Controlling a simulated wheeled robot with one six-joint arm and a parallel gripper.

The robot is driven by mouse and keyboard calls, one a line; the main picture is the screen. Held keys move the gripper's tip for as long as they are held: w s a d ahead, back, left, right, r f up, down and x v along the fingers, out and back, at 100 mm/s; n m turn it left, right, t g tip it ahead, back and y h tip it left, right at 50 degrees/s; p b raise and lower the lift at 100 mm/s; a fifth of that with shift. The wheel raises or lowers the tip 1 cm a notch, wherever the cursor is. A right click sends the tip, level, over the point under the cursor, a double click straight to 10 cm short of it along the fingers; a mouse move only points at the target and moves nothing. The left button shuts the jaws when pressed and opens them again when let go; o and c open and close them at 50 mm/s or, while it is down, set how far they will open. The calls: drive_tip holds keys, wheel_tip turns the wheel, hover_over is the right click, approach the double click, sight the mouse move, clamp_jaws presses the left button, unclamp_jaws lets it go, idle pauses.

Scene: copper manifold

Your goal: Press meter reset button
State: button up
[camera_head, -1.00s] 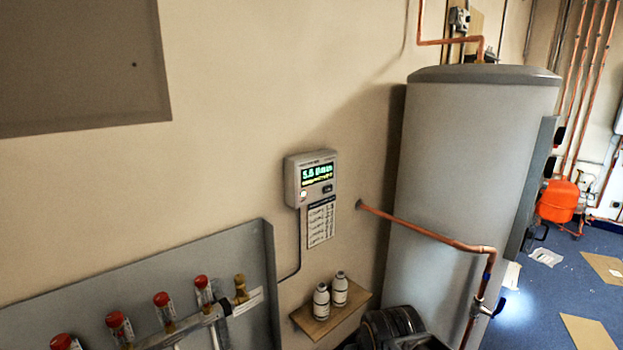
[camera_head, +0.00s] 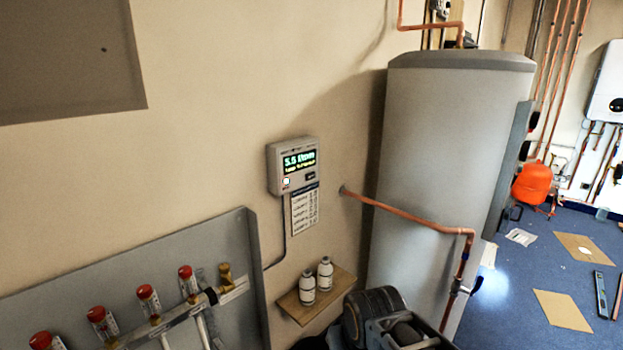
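The meter (camera_head: 293,165) is a grey box on the beige wall, left of the tank. Its lit display (camera_head: 299,160) reads about 5.5 with smaller text below. A small pale square button (camera_head: 286,183) sits at the lower left of its face, and a dark button (camera_head: 311,176) at the lower right. Neither button's label is readable. A printed label sheet (camera_head: 305,208) hangs below the meter and a cable runs down from it. A dark arm part at the bottom centre appears to be mine. My gripper's fingers cannot be made out.
A large grey tank (camera_head: 445,160) stands to the right, with a copper pipe (camera_head: 405,215) crossing from wall to tank front. A small wooden shelf (camera_head: 290,306) with two white bottles (camera_head: 316,280) juts out below the meter. A red-capped manifold (camera_head: 150,315) is lower left.

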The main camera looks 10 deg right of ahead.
clamp_jaws()
idle(1.4)
